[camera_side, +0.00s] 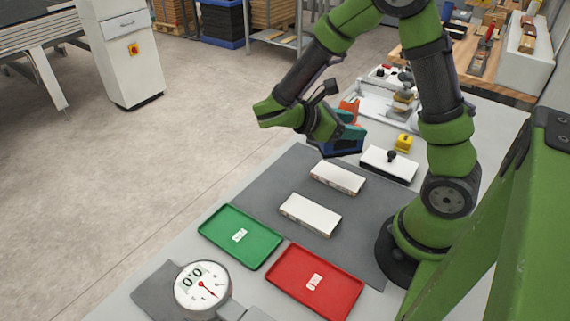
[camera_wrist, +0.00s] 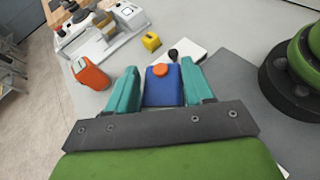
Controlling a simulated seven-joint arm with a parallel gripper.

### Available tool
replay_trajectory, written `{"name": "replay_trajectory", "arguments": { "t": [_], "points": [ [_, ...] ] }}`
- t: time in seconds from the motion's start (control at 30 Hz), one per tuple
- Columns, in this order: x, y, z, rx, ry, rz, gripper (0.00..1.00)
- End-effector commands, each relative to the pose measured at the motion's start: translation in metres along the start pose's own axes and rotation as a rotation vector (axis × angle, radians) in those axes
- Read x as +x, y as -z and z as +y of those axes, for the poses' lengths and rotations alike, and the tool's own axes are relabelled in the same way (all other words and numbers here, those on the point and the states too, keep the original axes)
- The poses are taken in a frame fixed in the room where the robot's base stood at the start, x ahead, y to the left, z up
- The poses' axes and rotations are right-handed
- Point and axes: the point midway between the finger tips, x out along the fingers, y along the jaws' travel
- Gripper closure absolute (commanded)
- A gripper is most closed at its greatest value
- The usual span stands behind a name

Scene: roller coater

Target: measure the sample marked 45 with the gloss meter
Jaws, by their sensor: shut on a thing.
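My gripper (camera_wrist: 162,92) has teal fingers closed on the two sides of a blue device (camera_wrist: 163,86) with a round orange button; it looks like the gloss meter, but I read no label on it. In the side view my gripper (camera_side: 342,138) holds it above the far end of the grey mat. Two white sample blocks lie on the mat, a nearer one (camera_side: 310,214) and a farther one (camera_side: 338,177). Their marks are too small to read, so I cannot tell which is 45.
A white plate with a black knob (camera_side: 388,163), a yellow block (camera_side: 404,142) and an orange device (camera_wrist: 90,73) stand near my gripper. A green tray (camera_side: 267,260), a red tray (camera_side: 345,308) and a dial gauge (camera_side: 202,287) are at the near end.

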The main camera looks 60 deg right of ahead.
Motion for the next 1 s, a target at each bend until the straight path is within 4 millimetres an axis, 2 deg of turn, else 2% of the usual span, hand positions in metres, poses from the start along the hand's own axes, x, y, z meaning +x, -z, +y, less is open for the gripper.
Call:
{"name": "replay_trajectory", "arguments": {
  "t": [0.17,0.7,1.0],
  "points": [
    [0.002,-0.001,-0.008,0.021,0.053,-0.006,0.99],
    [0.022,0.048,-0.012,0.019,0.049,-0.006,0.99],
    [0.026,0.058,-0.013,0.021,0.047,-0.004,0.99]
  ]
}}
